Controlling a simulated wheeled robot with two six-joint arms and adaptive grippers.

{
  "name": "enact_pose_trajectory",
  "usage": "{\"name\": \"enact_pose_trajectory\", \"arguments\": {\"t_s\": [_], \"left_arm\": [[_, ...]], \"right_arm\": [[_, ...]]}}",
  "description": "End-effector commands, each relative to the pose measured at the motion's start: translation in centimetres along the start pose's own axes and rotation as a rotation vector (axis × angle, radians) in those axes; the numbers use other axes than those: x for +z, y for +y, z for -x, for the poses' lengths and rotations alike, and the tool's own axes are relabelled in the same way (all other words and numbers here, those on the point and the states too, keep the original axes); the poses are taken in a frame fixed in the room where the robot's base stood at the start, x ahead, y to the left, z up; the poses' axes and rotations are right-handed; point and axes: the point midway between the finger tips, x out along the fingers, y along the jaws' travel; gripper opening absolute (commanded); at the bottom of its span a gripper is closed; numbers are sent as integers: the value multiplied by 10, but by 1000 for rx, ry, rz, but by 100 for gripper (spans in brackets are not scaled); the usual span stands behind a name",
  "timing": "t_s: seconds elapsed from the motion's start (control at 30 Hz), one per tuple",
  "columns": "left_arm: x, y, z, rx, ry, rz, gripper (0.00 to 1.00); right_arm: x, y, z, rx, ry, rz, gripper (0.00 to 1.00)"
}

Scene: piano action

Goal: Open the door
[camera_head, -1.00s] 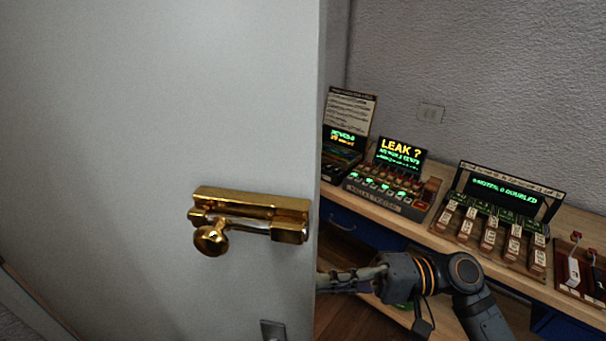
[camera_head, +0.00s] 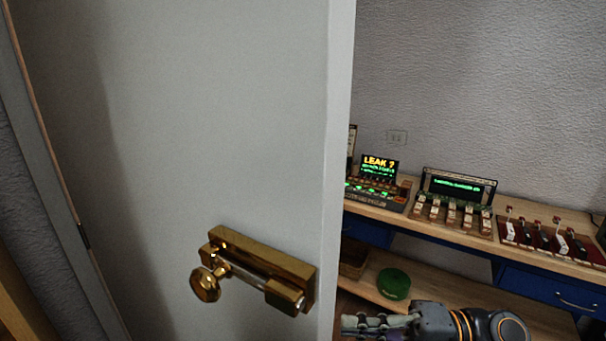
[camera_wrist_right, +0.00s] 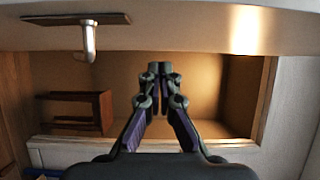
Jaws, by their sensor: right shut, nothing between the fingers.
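The pale grey door (camera_head: 200,120) fills the left and middle of the head view and stands ajar. A room shows past its right edge. A brass bolt latch with a round knob (camera_head: 262,270) is mounted low on its face. My right gripper (camera_head: 350,326) is at the bottom of the head view, just right of the door's edge, partly cut off by the frame. In the right wrist view its fingers (camera_wrist_right: 160,68) are together and empty. A metal lever handle (camera_wrist_right: 88,42) on a dark plate shows there, left of the fingers and apart from them. My left gripper is not in view.
A wooden bench (camera_head: 545,215) with lit display panels (camera_head: 458,188) and switches runs along the far wall. A lower shelf holds a round green object (camera_head: 393,284). A door frame with a hinge (camera_head: 84,236) is at far left.

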Motion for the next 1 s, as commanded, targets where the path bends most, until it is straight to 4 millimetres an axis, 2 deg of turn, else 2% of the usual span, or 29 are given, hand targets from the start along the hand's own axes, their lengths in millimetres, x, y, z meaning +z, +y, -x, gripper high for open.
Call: {"name": "enact_pose_trajectory", "arguments": {"t_s": [0.47, 0.8, 1.0], "left_arm": [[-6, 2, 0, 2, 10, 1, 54], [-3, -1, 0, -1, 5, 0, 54], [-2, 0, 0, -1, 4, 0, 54]], "right_arm": [[-1, 0, -1, -1, -4, 0, 0], [-1, 0, -1, 0, -4, 0, 0], [-1, 2, 15, 8, -4, -1, 0]]}}
